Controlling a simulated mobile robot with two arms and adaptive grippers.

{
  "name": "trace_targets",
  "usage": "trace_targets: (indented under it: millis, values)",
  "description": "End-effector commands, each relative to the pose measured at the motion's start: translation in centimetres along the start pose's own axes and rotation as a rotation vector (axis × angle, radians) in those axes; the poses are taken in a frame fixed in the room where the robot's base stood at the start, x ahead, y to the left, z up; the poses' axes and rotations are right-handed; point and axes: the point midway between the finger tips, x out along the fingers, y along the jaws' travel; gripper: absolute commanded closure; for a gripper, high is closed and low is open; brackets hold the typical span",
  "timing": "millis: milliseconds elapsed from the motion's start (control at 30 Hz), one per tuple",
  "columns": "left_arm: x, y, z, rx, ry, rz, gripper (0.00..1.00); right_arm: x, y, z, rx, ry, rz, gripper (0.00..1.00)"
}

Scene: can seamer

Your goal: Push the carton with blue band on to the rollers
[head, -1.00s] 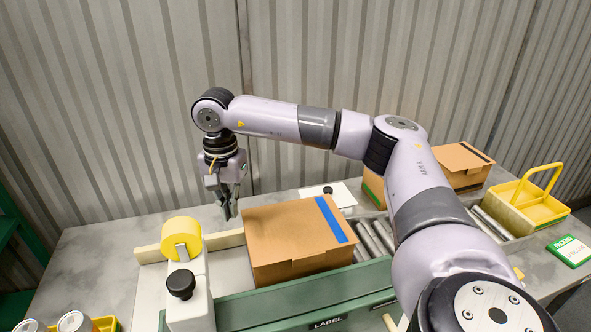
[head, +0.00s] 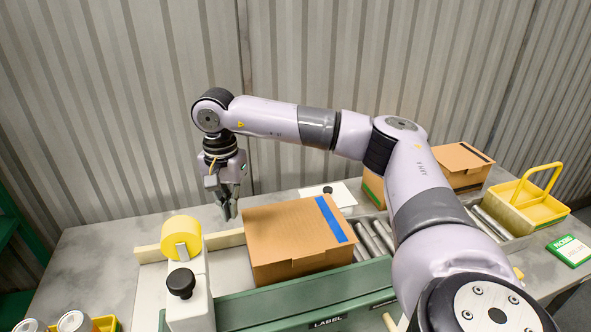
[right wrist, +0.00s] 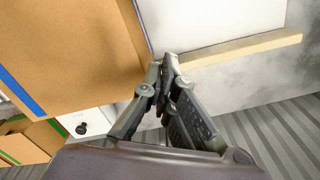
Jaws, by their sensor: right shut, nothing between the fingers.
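The carton with the blue band (head: 290,244) sits on the packing line, with its blue band (head: 332,219) on the right side of its top. Its right end is at the start of the rollers (head: 374,238). My right gripper (head: 229,213) is shut and empty, pointing down just behind the carton's far left corner. In the right wrist view the shut fingertips (right wrist: 168,62) are close to the edge of the carton (right wrist: 88,50); I cannot tell whether they touch it. My left gripper is not in view.
A yellow tape roll on a white dispenser (head: 182,238) stands left of the carton. A green rail (head: 300,303) runs along the front. Another carton (head: 459,167) and a yellow basket (head: 540,205) stand at right. Cans (head: 75,322) are at lower left.

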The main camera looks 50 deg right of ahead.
Motion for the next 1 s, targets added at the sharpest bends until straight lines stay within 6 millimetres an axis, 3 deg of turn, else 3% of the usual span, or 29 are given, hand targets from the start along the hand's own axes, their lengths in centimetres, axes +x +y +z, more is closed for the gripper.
trace_targets:
  millis: [433, 1000]
  values:
    - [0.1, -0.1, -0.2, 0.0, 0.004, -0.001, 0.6, 0.1, 0.0, 0.0, 0.0, 0.0, 0.0, 1.0]
    - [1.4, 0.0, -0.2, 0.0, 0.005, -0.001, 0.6, 1.8, 0.0, 0.0, 0.0, 0.0, 0.0, 1.0]
